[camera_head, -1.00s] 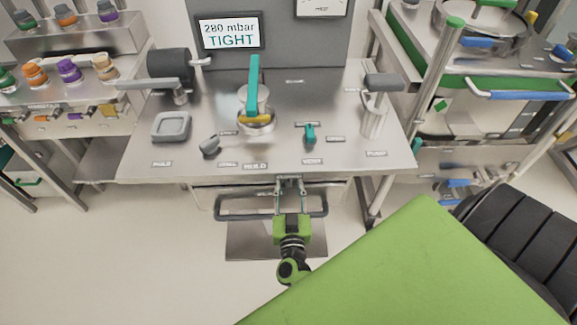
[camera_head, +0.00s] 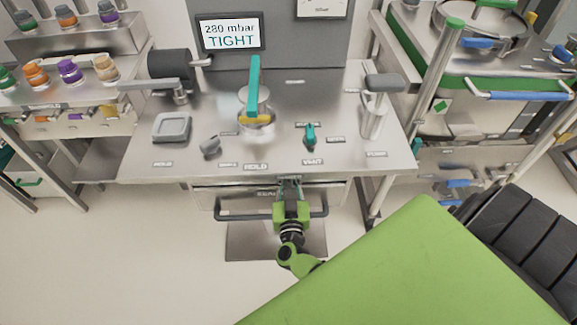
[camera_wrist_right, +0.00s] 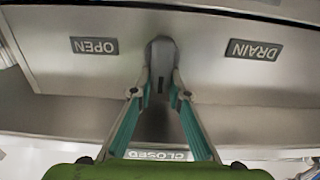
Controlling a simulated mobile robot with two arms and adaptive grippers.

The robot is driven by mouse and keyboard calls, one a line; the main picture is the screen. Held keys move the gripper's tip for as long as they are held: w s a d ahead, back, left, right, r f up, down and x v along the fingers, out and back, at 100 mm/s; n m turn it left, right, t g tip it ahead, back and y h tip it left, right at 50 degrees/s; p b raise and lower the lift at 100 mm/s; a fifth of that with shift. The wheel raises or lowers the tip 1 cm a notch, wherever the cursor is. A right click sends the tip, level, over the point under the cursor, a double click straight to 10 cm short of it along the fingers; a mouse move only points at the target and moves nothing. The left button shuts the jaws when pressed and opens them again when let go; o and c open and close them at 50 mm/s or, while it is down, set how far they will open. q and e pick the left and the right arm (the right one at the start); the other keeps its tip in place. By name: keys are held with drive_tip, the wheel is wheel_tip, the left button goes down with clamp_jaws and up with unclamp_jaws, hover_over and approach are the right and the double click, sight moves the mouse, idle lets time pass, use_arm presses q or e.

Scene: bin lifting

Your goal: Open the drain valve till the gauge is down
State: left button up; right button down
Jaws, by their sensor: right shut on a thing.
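My right gripper (camera_head: 289,183) is at the front edge of the steel bench, in the middle. In the right wrist view its two teal-sided fingers (camera_wrist_right: 161,92) are shut on the grey drain valve handle (camera_wrist_right: 161,52). The handle stands between an upside-down OPEN label (camera_wrist_right: 94,46) and a DRAIN label (camera_wrist_right: 254,50). Its lower part runs between the fingers toward the CLOSED label (camera_wrist_right: 157,154). A screen (camera_head: 230,34) reads 280 mbar TIGHT. A dial (camera_head: 321,8) at the top edge is cut off, and its needle cannot be read. My left gripper is not in view.
A steel pot with a teal lever (camera_head: 254,85) stands on the bench (camera_head: 230,165). A teal VENT handle (camera_head: 310,134) and a grey knob (camera_head: 210,146) are near the front. A dark bar handle (camera_head: 235,216) sits below the bench edge, around my gripper.

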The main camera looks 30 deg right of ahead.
drive_tip(key=shift+s+f, duration=0.1)
drive_tip(key=shift+f, duration=0.1)
drive_tip(key=shift+s+d+f+m+b, duration=0.45)
drive_tip(key=shift+m+b, duration=0.75)
drive_tip(key=shift+m, duration=1.75)
drive_tip(key=shift+s+d+f+m+b, duration=0.15)
drive_tip(key=shift+f+m+b, duration=0.8)
drive_tip(key=shift+m, duration=2.05)
drive_tip(key=shift+s+d+f+m+b, duration=0.2)
drive_tip(key=shift+d+m+b, duration=0.2)
drive_tip(key=shift+m+b, duration=1.85)
drive_tip(key=shift+m+p, duration=0.7)
drive_tip(key=shift+m, duration=0.1)
drive_tip(key=shift+w, duration=0.1)
